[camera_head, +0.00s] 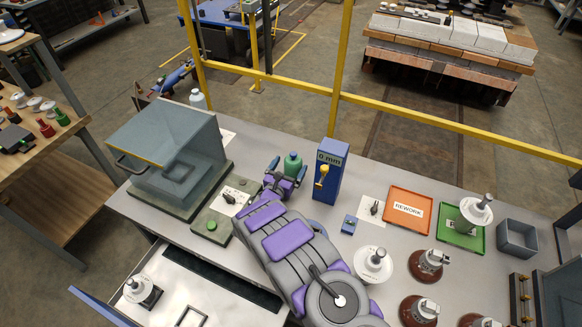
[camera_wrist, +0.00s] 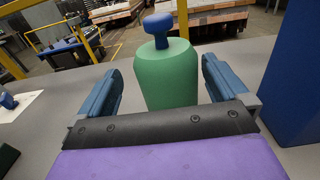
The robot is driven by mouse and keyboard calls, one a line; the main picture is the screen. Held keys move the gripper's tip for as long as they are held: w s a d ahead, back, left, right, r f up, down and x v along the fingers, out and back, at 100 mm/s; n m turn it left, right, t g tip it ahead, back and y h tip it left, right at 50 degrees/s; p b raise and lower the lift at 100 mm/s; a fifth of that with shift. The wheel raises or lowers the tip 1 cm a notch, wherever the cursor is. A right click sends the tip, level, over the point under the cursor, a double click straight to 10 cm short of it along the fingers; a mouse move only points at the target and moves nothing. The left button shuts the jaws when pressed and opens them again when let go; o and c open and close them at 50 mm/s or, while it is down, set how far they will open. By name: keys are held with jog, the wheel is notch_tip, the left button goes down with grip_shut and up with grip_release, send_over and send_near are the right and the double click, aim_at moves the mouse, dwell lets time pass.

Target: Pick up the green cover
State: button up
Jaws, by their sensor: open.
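The green cover (camera_wrist: 167,78) is a rounded green cap with a blue knob (camera_wrist: 158,27) on top. In the wrist view it stands upright between the two blue fingers of my gripper (camera_wrist: 163,90). The fingers are open, with a gap visible on both sides of it. In the head view the green cover (camera_head: 292,164) shows just beyond my gripper (camera_head: 286,175), partly hidden by it. My purple and grey arm reaches over the bench toward it. The cover's lower edge is hidden by my gripper in the wrist view.
A blue "0 mm" gauge block (camera_head: 331,172) stands close to the right of the cover. A grey press-like box (camera_head: 165,150) is to the left. An orange REWORK tray (camera_head: 392,223), a green tray (camera_head: 449,235) and several insulators crowd the right. A yellow rail runs behind.

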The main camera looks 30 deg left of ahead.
aim_at(294, 162)
jog(key=shift+w+d, duration=0.2)
jog(key=shift+w, duration=0.3)
jog(key=shift+w+d, duration=0.2)
jog(key=shift+w, duration=0.3)
jog(key=shift+w+r+b, duration=0.1)
jog(key=shift+w+b, duration=0.25)
jog(key=shift+w, duration=0.05)
jog(key=shift+w+a, duration=0.1)
jog(key=shift+w, duration=0.15)
jog(key=shift+a, duration=0.25)
jog(key=shift+c, duration=0.8)
jog(key=shift+d, duration=0.25)
jog(key=c, duration=0.9)
jog(key=shift+a, duration=0.15)
